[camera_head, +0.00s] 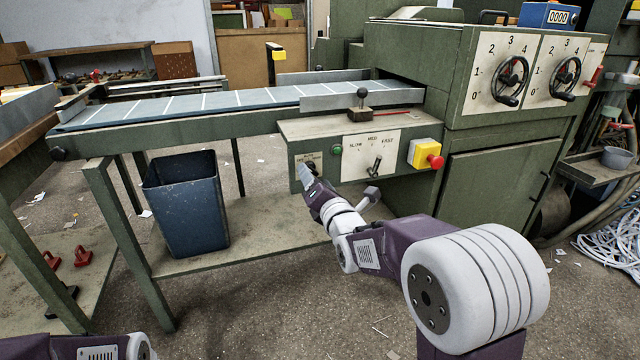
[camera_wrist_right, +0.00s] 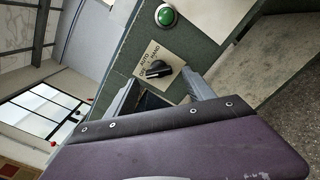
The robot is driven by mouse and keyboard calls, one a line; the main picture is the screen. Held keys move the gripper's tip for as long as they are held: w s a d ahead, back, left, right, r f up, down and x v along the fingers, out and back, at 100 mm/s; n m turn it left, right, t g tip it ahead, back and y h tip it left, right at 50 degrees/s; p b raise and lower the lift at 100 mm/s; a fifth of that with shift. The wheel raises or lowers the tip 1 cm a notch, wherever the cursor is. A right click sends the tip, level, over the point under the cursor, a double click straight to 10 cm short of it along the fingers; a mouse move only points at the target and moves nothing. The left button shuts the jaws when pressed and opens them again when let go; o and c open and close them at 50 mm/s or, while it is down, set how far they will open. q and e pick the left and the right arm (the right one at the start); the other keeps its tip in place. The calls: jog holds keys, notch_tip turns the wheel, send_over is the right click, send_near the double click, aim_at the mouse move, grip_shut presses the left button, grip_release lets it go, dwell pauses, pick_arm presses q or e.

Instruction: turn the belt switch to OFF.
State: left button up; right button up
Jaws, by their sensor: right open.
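The belt switch is a black rotary knob (camera_wrist_right: 157,69) on a pale plate (camera_wrist_right: 172,80) in the right wrist view. AUTO and HAND can be read on the plate; which mark the knob points at I cannot tell. In the head view the small switch plate (camera_head: 308,159) sits at the left end of the green control panel, partly hidden by my right gripper (camera_head: 304,178). That gripper is open just in front of the plate. In the right wrist view its two grey fingers (camera_wrist_right: 162,92) stand apart, with the knob just beyond the gap between them. Whether they touch it is unclear.
A green button (camera_head: 337,149), a speed lever (camera_head: 374,166) and a red stop button (camera_head: 435,161) on a yellow box lie right of the switch. The conveyor belt (camera_head: 190,105) runs above. A blue bin (camera_head: 187,205) stands below left.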

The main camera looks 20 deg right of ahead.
jog(key=s+p, duration=0.1)
jog(key=s, duration=0.5)
jog(key=shift+s+d+p, duration=0.15)
jog(key=shift+s+p, duration=0.15)
jog(key=shift+p, duration=0.1)
